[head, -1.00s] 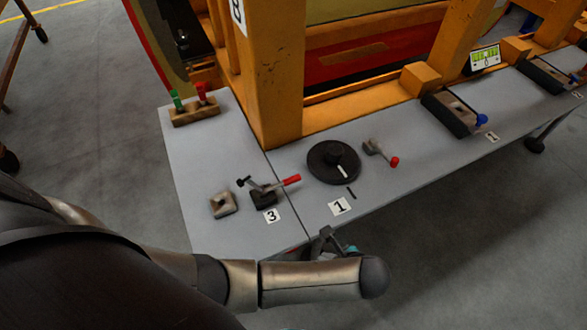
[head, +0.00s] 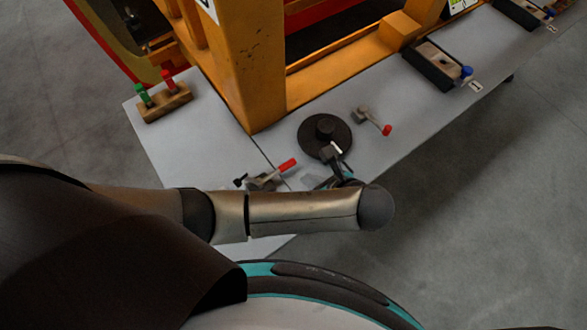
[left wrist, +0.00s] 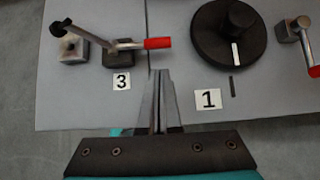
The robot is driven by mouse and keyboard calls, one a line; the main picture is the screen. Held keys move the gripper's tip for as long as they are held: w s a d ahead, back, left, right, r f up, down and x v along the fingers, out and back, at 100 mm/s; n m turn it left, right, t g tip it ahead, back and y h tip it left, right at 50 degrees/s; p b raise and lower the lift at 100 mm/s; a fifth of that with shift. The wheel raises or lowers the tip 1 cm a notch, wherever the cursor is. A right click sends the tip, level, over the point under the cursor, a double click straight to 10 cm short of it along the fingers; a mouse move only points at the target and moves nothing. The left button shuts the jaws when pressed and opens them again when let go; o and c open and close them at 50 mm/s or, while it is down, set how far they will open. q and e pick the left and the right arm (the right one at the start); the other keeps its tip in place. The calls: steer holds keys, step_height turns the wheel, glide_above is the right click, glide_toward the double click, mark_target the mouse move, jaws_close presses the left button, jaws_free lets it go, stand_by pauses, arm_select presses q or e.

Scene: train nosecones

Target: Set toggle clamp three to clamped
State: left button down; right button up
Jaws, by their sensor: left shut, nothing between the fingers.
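Toggle clamp three (left wrist: 118,48) stands on the grey table by the label 3 (left wrist: 122,82) in the left wrist view. Its red-tipped handle (left wrist: 157,43) points right and lies nearly level; its dark-tipped bar (left wrist: 84,30) reaches left over a small metal block (left wrist: 73,49). Whether the tip touches the block I cannot tell. In the head view the clamp (head: 265,180) shows just above my left forearm, which hides the label and the block. My left gripper (left wrist: 160,76) is shut and empty, in front of and slightly right of the clamp, apart from the handle. My right gripper is not in view.
A black dial (head: 325,136) with a white mark and another red-handled lever (head: 372,121) stand right of the clamp. The label 1 (left wrist: 208,99) lies before the dial. A wooden block with green and red levers (head: 165,102) is at left. An orange frame (head: 245,70) rises behind.

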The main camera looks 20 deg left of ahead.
mark_target(293, 178)
arm_select(q)
steer(key=b+x, duration=0.1)
steer(key=x, duration=0.8)
steer(key=shift+w+a+f+b, duration=0.2)
steer(key=shift+a+f+b, duration=0.15)
steer(key=shift+f, duration=0.1)
